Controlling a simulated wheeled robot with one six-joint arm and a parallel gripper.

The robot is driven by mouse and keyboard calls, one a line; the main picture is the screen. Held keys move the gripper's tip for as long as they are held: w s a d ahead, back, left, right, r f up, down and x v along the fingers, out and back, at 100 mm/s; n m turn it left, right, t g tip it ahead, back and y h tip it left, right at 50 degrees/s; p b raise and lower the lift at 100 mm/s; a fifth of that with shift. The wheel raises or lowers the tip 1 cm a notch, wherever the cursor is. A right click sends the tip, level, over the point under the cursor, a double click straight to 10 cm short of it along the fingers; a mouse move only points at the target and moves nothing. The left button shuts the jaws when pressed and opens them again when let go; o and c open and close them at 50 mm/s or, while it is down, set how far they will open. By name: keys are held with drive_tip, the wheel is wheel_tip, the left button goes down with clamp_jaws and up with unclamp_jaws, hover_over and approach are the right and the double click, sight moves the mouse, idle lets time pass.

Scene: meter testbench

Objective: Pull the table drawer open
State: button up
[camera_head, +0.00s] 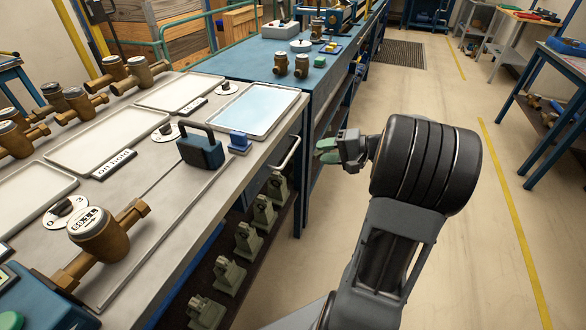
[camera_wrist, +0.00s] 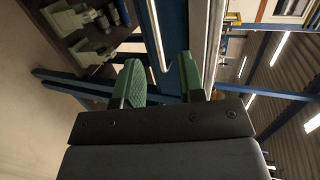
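The table (camera_head: 225,125) with the drawer fills the left of the head view. A pale bar handle (camera_head: 287,155) juts from its side, just below the top edge near the far corner. The drawer front is mostly hidden under the tabletop, and no gap shows. My gripper (camera_head: 326,151) is to the right of the handle, apart from it, with green fingers pointing toward the table. In the wrist view my gripper (camera_wrist: 162,80) is open, with nothing between the fingertips. The pale handle bar (camera_wrist: 155,35) shows ahead, lined up with the gap between the fingers.
Several grey-green fixtures (camera_head: 248,240) stand on a dark lower shelf under the table. Brass meters (camera_head: 100,235), trays and a dark blue box with a handle (camera_head: 201,148) are on top. A blue bench (camera_head: 245,62) adjoins behind. The floor to the right (camera_head: 500,240) is clear.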

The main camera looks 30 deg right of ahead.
sight(293, 148)
drive_tip(key=d+f+t+b, duration=0.1)
drive_tip(key=d+f+t, duration=0.1)
drive_tip(key=d, duration=0.1)
drive_tip(key=shift+m, duration=0.4)
drive_tip(key=x, duration=0.4)
drive_tip(key=b+x, duration=0.1)
drive_tip(key=x, duration=0.8)
drive_tip(key=shift+w+d, duration=0.2)
drive_tip(key=shift+w, duration=0.25)
clamp_jaws()
